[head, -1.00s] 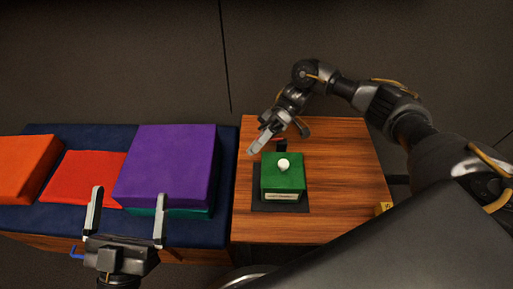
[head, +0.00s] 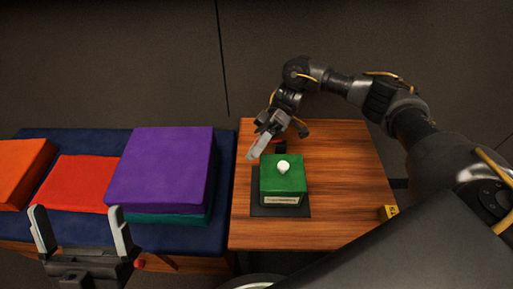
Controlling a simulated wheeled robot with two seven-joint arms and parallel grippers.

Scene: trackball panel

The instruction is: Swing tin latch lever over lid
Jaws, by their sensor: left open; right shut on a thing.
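The green tin (head: 283,178) stands on a dark base plate (head: 262,211) on the wooden table, with a white knob (head: 283,166) on its lid and a pale label on its front. A small black latch mount (head: 280,146) shows just behind the tin. My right gripper (head: 258,152) is at the tin's back left corner, shut on the latch lever. The lever is mostly hidden by the fingers; only a thin reddish bit shows beside them. My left gripper (head: 78,212) is open and empty, in front of the cushions at lower left.
A blue padded bench (head: 65,144) stands left of the table (head: 345,165). It carries an orange block (head: 22,172), a red block (head: 75,184) and a purple block (head: 160,168) on a teal one. A small yellow block (head: 389,212) lies at the table's right side. The table right of the tin is clear.

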